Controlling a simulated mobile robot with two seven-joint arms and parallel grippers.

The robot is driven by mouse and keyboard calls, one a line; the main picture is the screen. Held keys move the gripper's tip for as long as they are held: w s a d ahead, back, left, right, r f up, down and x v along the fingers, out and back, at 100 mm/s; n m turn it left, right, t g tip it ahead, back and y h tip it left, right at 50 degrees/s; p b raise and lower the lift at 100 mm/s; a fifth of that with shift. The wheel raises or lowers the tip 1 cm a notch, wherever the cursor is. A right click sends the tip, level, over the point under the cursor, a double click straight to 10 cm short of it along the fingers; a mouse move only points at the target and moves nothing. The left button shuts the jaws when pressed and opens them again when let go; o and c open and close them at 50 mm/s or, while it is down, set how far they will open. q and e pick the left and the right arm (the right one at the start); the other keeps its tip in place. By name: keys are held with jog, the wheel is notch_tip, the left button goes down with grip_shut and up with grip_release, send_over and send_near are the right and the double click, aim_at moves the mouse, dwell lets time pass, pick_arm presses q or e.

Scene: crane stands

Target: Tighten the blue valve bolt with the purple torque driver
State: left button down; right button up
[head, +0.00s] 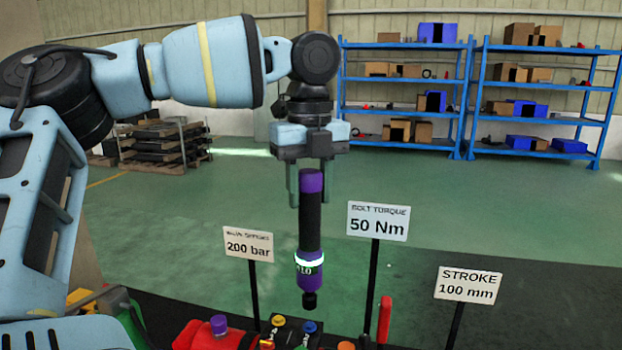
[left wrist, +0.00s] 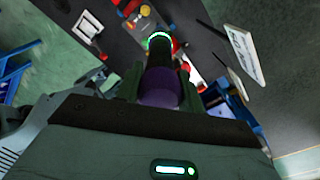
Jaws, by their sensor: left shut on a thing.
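The purple and black torque driver (head: 310,222) hangs upright in my left gripper (head: 311,185), which is shut on its purple top end. A lit ring and the marking "10" show near its lower end, and its black tip points down. In the left wrist view the driver's purple end (left wrist: 160,88) sits between the fingers, with the glowing ring beyond. The blue valve bolt (head: 310,327) is on the bench below the driver's tip, apart from it. My right gripper is not in view.
Signs on posts stand around the driver: "200 bar" (head: 249,244), "50 Nm" (head: 377,221) and "100 mm" (head: 468,285). A red part with a purple cap (head: 218,325) lies left on the bench. A red upright handle (head: 384,320) stands right. Blue shelves (head: 404,85) are far behind.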

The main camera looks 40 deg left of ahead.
aim_at(310, 219)
pick_arm(q)
jog(key=shift+f, duration=1.6)
jog(key=shift+f+b, duration=0.4)
jog(key=shift+f, duration=0.5)
dwell(0.4)
dwell(0.4)
jog(key=shift+f, duration=0.1)
dwell(0.7)
jog(key=shift+f, duration=0.15)
dwell(2.4)
